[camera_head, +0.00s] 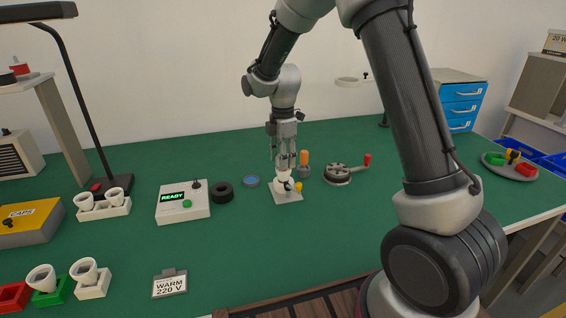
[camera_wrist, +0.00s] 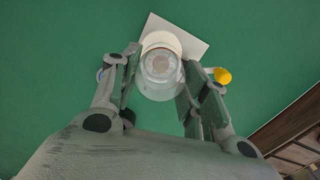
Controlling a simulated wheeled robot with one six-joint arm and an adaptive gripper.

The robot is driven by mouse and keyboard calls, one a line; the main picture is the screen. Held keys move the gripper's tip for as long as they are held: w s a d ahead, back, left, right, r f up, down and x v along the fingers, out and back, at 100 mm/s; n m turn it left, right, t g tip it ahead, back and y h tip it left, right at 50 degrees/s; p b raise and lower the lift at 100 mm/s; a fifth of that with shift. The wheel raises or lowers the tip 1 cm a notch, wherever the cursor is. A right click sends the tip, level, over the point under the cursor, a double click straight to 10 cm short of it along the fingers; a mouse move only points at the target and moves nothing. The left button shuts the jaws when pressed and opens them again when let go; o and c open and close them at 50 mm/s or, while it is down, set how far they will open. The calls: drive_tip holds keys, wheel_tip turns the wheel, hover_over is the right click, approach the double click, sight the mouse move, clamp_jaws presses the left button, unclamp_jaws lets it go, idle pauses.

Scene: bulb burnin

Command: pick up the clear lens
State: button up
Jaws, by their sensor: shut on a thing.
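The clear lens (camera_wrist: 160,66) is a see-through round piece between my fingers in the wrist view. My gripper (camera_wrist: 157,82) is shut on it, one finger on each side; it also shows from the side in the head view (camera_head: 284,160). Below the lens is a round white holder (camera_wrist: 160,41) on a white square plate (camera_wrist: 196,48), with a yellow knob (camera_wrist: 222,76) at its right. I cannot tell whether the lens touches the holder or is just above it.
An orange-handled tool (camera_head: 304,160) stands close to the right of my gripper, with a round grey device with a red knob (camera_head: 338,176) beyond. A blue-topped disc (camera_head: 251,182), a black ring (camera_head: 222,191) and a READY box (camera_head: 184,203) lie left.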

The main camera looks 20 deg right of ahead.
wheel_tip(320, 180, up, 13)
idle(0.7)
idle(0.3)
